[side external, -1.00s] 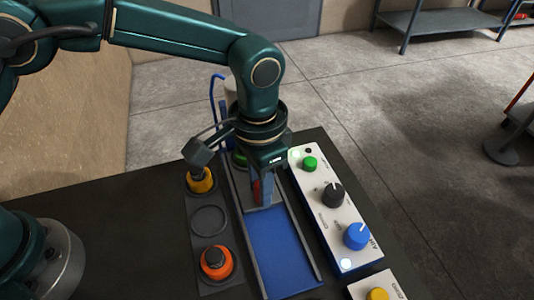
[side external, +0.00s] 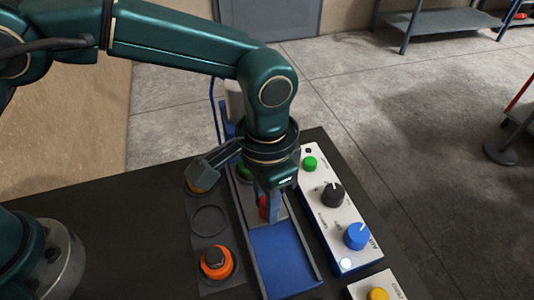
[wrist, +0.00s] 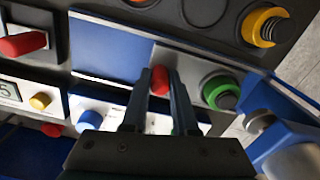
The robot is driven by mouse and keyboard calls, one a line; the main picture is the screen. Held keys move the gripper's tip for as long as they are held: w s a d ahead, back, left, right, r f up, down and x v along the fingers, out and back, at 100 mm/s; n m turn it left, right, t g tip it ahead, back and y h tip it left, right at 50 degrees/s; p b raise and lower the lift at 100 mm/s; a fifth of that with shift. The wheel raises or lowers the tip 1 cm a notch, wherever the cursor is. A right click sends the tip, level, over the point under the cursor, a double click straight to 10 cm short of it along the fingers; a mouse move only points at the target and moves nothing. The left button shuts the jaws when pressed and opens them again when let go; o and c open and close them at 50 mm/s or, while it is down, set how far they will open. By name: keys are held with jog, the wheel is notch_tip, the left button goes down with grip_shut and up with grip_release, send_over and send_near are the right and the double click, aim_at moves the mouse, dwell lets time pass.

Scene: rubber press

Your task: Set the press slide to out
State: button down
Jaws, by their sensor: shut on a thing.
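The press slide is a grey plate (side external: 284,213) in a long rail channel with a blue bed (side external: 284,262). Its red handle (side external: 263,204) stands up from the plate, partly hidden by my fingers. My gripper (side external: 270,214) is shut on the red handle. In the wrist view the handle (wrist: 160,80) sits between my two fingertips. The blue bed (wrist: 110,50) lies bare on the left of the plate (wrist: 190,66) there. A green round part (wrist: 220,93) shows at the other end of the channel.
A white control box (side external: 325,205) with green, black and blue knobs runs along the channel's right side. A panel with an orange button (side external: 215,262) and an empty ring (side external: 210,221) runs along the left. A yellow-knobbed box (side external: 377,294) is at the front.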

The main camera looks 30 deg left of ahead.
jog(key=s+d, duration=0.6)
jog(key=shift+s+d, duration=0.4)
jog(key=c, duration=0.7)
grip_release()
jog(key=shift+a, duration=0.1)
jog(key=shift+w+r, duration=0.1)
jog(key=shift+r, duration=2.5)
